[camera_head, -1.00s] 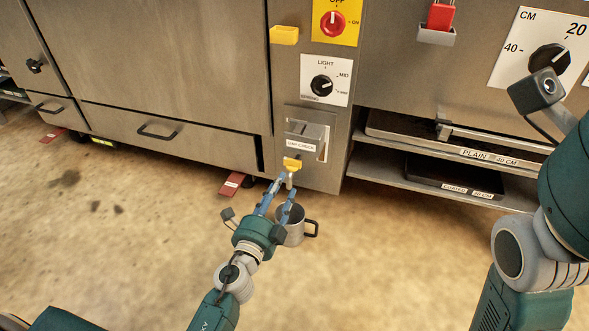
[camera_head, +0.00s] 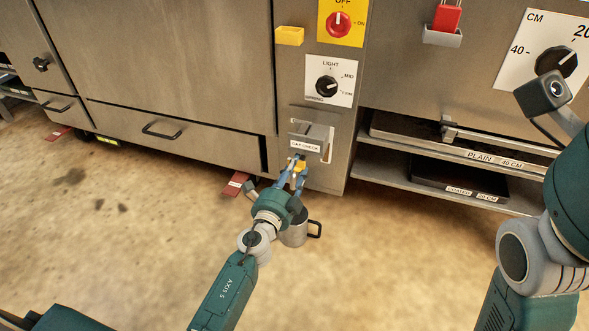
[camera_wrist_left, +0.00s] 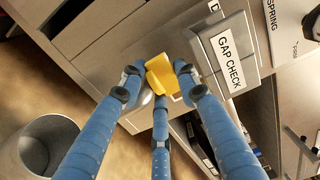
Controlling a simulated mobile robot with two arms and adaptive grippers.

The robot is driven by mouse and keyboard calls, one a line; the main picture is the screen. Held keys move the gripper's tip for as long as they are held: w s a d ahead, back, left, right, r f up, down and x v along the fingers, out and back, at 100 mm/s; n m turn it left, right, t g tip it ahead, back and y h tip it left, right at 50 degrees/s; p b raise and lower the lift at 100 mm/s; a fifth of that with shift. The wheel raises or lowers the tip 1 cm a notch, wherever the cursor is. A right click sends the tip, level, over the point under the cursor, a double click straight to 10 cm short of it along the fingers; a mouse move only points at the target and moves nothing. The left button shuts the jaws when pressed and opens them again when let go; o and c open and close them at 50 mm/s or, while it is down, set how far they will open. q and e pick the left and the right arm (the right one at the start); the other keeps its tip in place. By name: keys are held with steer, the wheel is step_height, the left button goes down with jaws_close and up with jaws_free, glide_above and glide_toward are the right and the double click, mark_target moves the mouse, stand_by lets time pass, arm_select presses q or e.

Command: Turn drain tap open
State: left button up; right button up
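The drain tap has a yellow handle (camera_head: 300,166) low on the steel front panel, below the "GAP CHECK" box. In the left wrist view the yellow handle (camera_wrist_left: 162,75) sits between my fingertips. My left gripper (camera_head: 295,172) reaches the tap from below and in front. Its blue fingers (camera_wrist_left: 160,72) stand apart on both sides of the handle, with a third finger below. They are very close to it; I cannot tell whether they touch. The tap's spout is mostly hidden by the fingers. My right gripper is out of view.
A grey metal mug (camera_head: 293,236) stands on the floor under the tap, partly behind my left wrist. The GAP CHECK box (camera_head: 310,135) juts out just above the tap. A drawer (camera_head: 175,135) is to the left and plate shelves (camera_head: 385,170) to the right.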

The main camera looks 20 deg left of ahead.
arm_select(q)
steer(key=shift+c, duration=0.5)
steer(key=shift+a+m+h, duration=0.25)
steer(key=shift+m+h, duration=0.55)
steer(key=shift+h, duration=0.3)
steer(key=shift+c, duration=0.2)
steer(key=shift+m+g+h, duration=0.4)
steer(key=shift+m+h, duration=0.3)
steer(key=shift+h, duration=0.5)
steer(key=shift+d, duration=0.1)
steer(key=o, duration=0.9)
steer(key=shift+s, duration=0.1)
steer(key=v, duration=1.2)
